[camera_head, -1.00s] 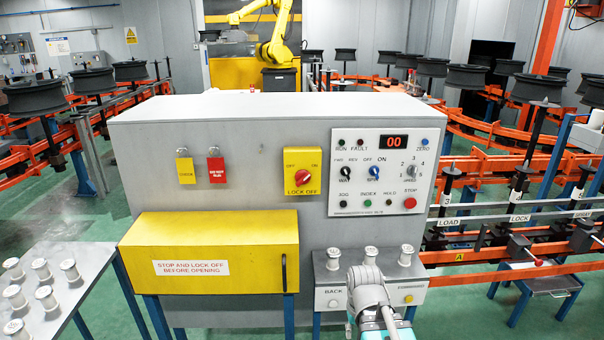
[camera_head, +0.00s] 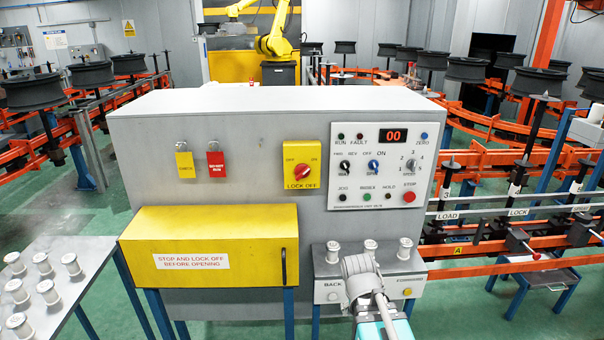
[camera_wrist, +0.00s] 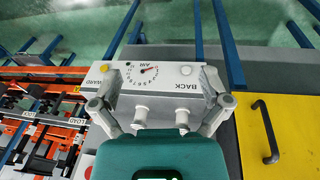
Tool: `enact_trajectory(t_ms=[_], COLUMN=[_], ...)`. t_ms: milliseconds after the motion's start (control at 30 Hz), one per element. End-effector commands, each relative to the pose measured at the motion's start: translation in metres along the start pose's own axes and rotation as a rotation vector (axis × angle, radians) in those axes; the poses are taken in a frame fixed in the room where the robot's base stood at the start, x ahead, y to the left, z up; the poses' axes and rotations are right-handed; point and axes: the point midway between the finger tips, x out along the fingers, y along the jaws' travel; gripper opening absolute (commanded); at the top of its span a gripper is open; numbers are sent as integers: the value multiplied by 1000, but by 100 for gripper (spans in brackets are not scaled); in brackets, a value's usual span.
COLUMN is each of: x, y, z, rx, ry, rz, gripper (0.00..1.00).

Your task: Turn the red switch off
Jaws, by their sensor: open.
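The red switch (camera_head: 302,172) is a rotary knob on a yellow plate (camera_head: 301,155) marked OFF at left, ON at right and LOCK OFF below. It sits on the grey cabinet's front; its exact pointing is too small to tell. My gripper (camera_wrist: 160,108) is open in the wrist view, its two fingers spread on either side. Between them show a shelf front with a dial and white spools, with no clear sign of contact. In the head view my arm is at lower centre right, well below and right of the switch; the fingers cannot be made out clearly there.
A control panel (camera_head: 383,202) with knobs and buttons is right of the switch. Yellow and red padlock tags (camera_head: 216,160) hang left. A yellow box (camera_head: 215,225) juts out below left. White spools (camera_head: 333,250) stand on a small shelf. Space before the switch looks clear.

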Motion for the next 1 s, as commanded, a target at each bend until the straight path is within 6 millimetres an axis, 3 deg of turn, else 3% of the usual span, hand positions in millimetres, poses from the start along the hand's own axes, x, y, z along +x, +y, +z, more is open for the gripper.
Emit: enact_trajectory(t_ms=[233,467,667,800,1000], x=[-26,-71,-120,-154,-194], y=[22,23,2,-26,-76], z=[-76,-146,-199,-230,-258], rx=[30,-10,-111,-217,-400], ry=[297,620,898,1079,1283], rz=[228,386,461,478,459], gripper=[100,100,100,100,100])
